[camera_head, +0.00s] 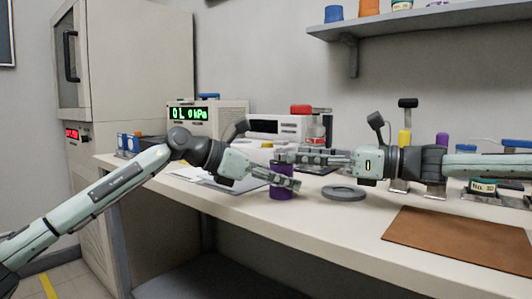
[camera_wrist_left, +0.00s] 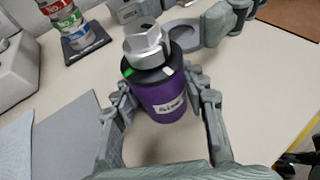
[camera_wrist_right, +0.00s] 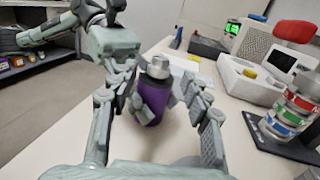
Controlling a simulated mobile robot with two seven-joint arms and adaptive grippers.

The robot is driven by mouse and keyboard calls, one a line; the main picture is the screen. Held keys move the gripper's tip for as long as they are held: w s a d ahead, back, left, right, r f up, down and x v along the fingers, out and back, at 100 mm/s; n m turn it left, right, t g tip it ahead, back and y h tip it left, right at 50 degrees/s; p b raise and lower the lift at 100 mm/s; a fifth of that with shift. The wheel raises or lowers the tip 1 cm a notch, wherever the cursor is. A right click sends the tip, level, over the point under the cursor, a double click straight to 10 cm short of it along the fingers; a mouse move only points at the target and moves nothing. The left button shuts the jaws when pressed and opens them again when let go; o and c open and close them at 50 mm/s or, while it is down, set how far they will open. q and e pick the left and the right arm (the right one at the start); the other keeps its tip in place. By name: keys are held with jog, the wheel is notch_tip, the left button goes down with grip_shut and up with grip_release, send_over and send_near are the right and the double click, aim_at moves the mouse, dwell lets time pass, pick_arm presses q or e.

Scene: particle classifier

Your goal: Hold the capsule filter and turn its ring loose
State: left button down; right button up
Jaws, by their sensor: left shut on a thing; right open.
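The capsule filter (camera_wrist_left: 165,100) is a purple cylinder with a white label, upright on the bench; it also shows in the head view (camera_head: 281,193) and the right wrist view (camera_wrist_right: 153,98). A dark ring (camera_wrist_left: 150,73) with a green and a white mark sits around its top, below a silver faceted cap (camera_wrist_left: 145,45). My left gripper (camera_head: 286,181) is shut on the purple body, with a finger on each side. My right gripper (camera_head: 284,157) is open at the height of the filter's top, its fingers spread to either side. Whether they touch it I cannot tell.
A grey round dish (camera_head: 345,193) lies right of the filter. A brown mat (camera_head: 465,240) covers the bench's right front. A stack of labelled jars (camera_wrist_right: 290,115) stands on a dark base. A green-lit display (camera_head: 190,114) is at the back left. The front bench edge is clear.

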jog(key=x, duration=0.9)
jog(key=shift+c, duration=0.6)
grip_shut()
